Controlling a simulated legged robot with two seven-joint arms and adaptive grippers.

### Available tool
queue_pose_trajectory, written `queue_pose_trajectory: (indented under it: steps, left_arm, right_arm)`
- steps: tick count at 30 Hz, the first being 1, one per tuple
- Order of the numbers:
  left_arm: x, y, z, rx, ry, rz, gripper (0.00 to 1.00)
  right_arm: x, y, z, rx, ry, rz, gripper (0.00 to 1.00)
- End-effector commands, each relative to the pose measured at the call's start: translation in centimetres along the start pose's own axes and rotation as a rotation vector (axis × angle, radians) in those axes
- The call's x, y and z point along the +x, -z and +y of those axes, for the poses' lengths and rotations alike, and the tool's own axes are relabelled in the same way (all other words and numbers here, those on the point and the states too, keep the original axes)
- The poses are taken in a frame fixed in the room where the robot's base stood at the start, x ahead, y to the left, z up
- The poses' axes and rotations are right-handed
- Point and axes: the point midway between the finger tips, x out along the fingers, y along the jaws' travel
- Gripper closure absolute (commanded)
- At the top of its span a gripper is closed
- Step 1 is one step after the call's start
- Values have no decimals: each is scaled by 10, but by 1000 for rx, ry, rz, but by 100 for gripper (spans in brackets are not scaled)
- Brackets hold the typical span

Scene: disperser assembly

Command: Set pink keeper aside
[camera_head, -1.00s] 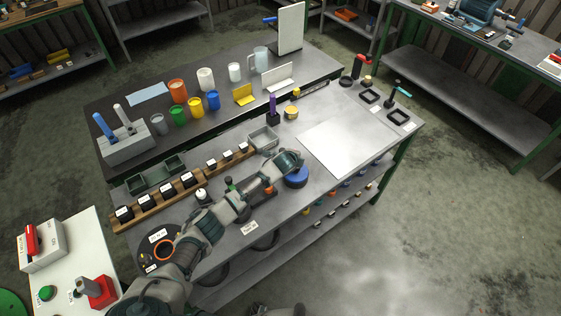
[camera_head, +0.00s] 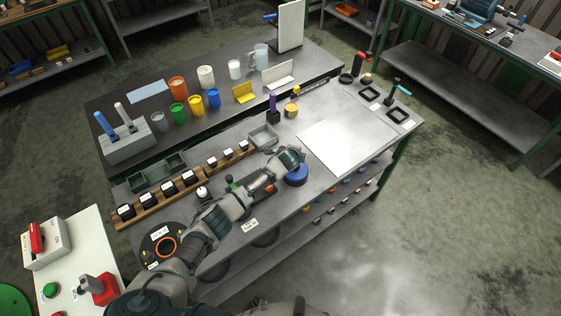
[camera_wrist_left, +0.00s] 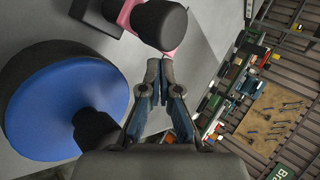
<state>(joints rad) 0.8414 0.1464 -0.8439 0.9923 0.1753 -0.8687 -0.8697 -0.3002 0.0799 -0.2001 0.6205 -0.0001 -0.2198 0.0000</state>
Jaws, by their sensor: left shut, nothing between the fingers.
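In the left wrist view a pink part (camera_wrist_left: 126,13), which I take for the pink keeper, shows at the top beside a dark rounded cylinder (camera_wrist_left: 160,25). A pink edge also shows under that cylinder, close to my fingertips. My left gripper (camera_wrist_left: 160,68) is shut with nothing between its fingers. Its tips are just below the cylinder in the picture; I cannot tell whether they touch. In the head view my left arm reaches across the bench and hides its fingers and the pink part. My right gripper is not in view.
A large blue disc (camera_wrist_left: 65,98) with a dark knob lies left of the gripper; its blue edge shows in the head view (camera_head: 297,175). A pale mat (camera_head: 345,135) on the bench is clear. A wooden rack (camera_head: 172,195) with dark blocks and a grey tray (camera_head: 264,138) stand nearby.

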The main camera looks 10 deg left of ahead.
Motion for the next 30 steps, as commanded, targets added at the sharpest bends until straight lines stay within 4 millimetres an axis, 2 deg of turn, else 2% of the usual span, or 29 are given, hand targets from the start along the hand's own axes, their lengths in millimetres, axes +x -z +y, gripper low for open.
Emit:
queue_pose_trajectory:
  steps: [5,8,22,25,30]
  left_arm:
    - [-4,0,0,0,0,0,100]
    - [-12,0,-1,1,1,1,100]
    - [-97,1,0,1,1,1,100]
    - [-109,1,0,0,0,1,100]
    - [-117,1,0,0,-2,0,100]
  right_arm:
    - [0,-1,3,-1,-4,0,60]
    - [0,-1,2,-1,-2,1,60]
    - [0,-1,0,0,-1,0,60]
    - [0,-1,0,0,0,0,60]
    - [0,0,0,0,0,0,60]
